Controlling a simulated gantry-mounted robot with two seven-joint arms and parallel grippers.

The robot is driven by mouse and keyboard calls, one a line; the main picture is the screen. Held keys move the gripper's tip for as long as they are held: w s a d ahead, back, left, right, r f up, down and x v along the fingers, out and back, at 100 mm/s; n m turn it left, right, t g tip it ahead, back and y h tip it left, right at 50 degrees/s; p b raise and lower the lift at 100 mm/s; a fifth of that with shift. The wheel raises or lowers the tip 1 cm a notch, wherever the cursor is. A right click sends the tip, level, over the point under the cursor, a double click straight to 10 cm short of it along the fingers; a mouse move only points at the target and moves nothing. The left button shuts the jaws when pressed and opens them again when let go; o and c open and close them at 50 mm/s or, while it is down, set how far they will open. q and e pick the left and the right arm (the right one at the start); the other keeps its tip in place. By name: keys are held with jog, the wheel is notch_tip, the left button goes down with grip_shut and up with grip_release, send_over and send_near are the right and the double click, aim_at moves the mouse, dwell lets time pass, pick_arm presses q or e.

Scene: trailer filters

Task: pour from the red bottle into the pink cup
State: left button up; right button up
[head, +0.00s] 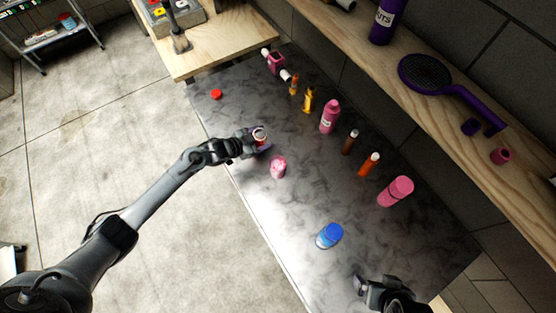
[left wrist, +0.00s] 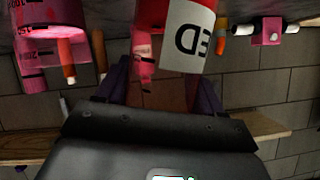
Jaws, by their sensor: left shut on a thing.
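My left gripper (head: 262,148) is shut on the red bottle (head: 260,136), whose open top faces up toward the head camera. In the left wrist view the red bottle (left wrist: 150,16) shows a white label with "ED" upside down, between the dark fingers of my left gripper (left wrist: 160,88). The pink cup (head: 278,168) stands on the dark table just to the right of and nearer than the bottle, apart from it. The pink cup (left wrist: 45,50) also shows at the upper left of the left wrist view. My right gripper (head: 375,292) is at the bottom edge, its jaws unclear.
A red cap (head: 216,94) lies on the dark table (head: 305,195). A blue container (head: 329,236) stands toward the front. Pink bottles (head: 330,116), (head: 396,191) and several small bottles line the wall side. A wooden shelf (head: 375,50) runs above them.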

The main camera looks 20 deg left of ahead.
aim_at(260, 130)
pick_arm(q)
jog(key=shift+w+a+f+n+h+b, duration=0.1)
jog(key=shift+a+f+n+h+b, duration=0.1)
jog(key=shift+n+h+b, duration=0.5)
jog(key=shift+n, duration=0.3)
notch_tip(260, 130, up, 5)
jog(key=p, duration=0.5)
jog(key=shift+r, duration=0.1)
pick_arm(e)
notch_tip(260, 130, up, 4)
jog(key=shift+f, duration=0.15)
jog(key=shift+f, duration=0.15)
